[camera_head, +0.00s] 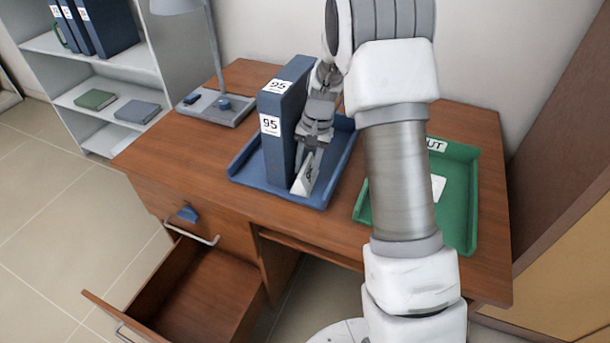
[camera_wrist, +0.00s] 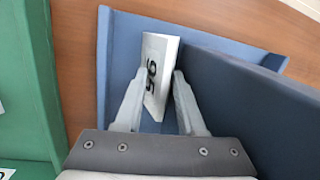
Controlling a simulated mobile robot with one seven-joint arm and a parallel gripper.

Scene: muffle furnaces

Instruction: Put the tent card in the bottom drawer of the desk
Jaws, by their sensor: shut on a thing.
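The white tent card (camera_head: 306,178) with a black number stands upright in the blue tray (camera_head: 238,171) on the desk (camera_head: 160,150), right beside a blue binder. In the wrist view the card (camera_wrist: 155,75) is between the two fingers of my gripper (camera_wrist: 158,85). My gripper (camera_head: 311,155) is shut on it, low in the tray. The bottom drawer (camera_head: 205,300) of the desk is pulled open at the lower left and its visible part looks empty. The lower edge of the drawer is cut off by the frame.
The blue binder (camera_head: 279,120) labelled 95 stands upright close to my gripper's left. A green tray (camera_head: 458,190) lies at the right. A lamp (camera_head: 215,105) stands at the back left. A closed upper drawer (camera_head: 165,205) with a blue piece on its front is above the open one.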

